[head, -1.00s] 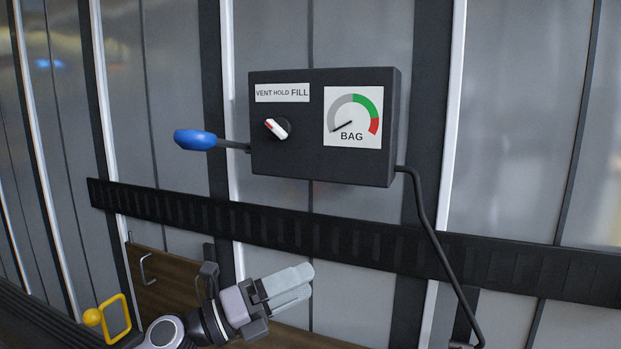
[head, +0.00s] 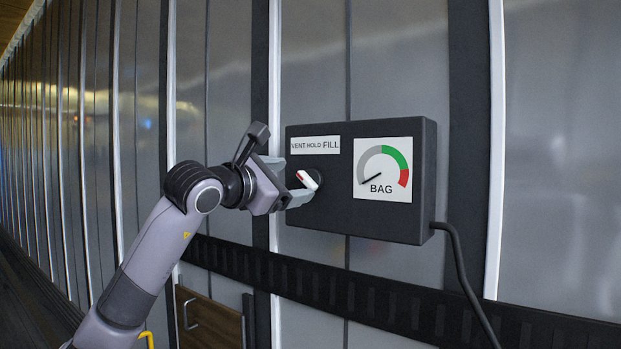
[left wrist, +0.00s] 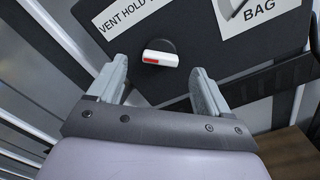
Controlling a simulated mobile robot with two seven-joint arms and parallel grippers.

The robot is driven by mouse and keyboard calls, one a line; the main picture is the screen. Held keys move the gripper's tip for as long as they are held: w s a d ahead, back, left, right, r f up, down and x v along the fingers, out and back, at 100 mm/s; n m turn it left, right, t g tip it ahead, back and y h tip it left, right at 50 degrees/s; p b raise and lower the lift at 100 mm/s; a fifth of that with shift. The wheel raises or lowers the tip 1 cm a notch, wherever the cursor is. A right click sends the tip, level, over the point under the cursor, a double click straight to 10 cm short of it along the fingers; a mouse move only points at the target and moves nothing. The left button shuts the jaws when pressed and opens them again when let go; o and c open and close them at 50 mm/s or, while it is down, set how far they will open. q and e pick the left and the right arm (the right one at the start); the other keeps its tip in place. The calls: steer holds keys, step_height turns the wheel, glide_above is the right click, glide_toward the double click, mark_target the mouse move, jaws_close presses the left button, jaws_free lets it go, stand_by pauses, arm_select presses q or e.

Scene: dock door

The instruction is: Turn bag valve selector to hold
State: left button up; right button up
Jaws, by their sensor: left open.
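The bag valve selector (head: 308,180) is a white knob with a red mark on the front of a black control box (head: 330,231). Its red-marked end points up and left, toward the label VENT HOLD FILL (head: 316,145). My left gripper (head: 297,181) is open at the box's left side, just left of the selector. In the left wrist view the selector (left wrist: 160,58) lies beyond and between the two open fingertips (left wrist: 160,78), apparently not gripped. The blue lever seen earlier on the box's left is hidden behind my gripper. My right gripper is not in view.
A BAG gauge (head: 384,175) on the box has its needle at the low grey end. A black cable (head: 458,270) hangs from the box's right side. A dark slotted rail (head: 345,288) crosses the wall below.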

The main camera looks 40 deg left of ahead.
mark_target(305, 179)
arm_select(q)
steer(key=w+p, duration=0.1)
steer(key=w, duration=0.3)
steer(key=shift+a+r, duration=0.1)
steer(key=shift+a, duration=0.05)
steer(key=shift+w, duration=0.55)
steer(key=c, duration=1)
